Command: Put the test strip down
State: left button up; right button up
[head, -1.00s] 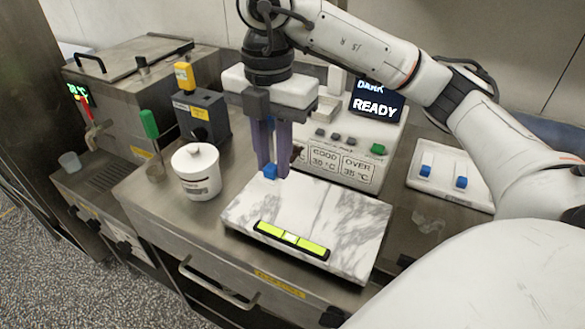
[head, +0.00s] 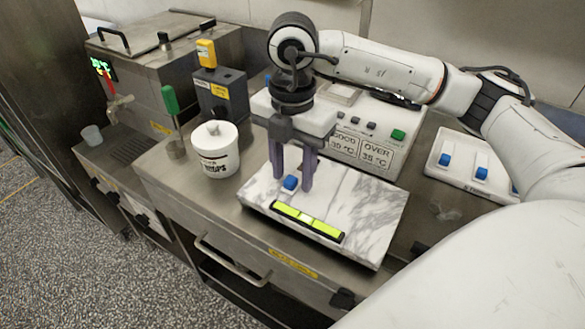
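My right gripper (head: 293,187) points straight down over the left back part of the marble slab (head: 365,215). Its two purple fingers are apart, wider than the small blue block between them. That blue block (head: 290,182), seemingly the grip of the test strip, sits low between the fingertips at the slab's surface. I see a gap beside it, so the gripper looks open around it. Any thin strip under the block is too small to tell. My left gripper is not in view.
A yellow-green level bar (head: 307,220) lies at the slab's front edge. A white lidded tub (head: 215,150) stands to the left. Behind are a panel with buttons (head: 362,152) and a grey box (head: 221,98). A white tray (head: 465,165) with blue blocks lies at right.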

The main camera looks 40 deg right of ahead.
aim_at(293, 177)
notch_tip(293, 177, up, 12)
jog(key=shift+p, duration=0.4)
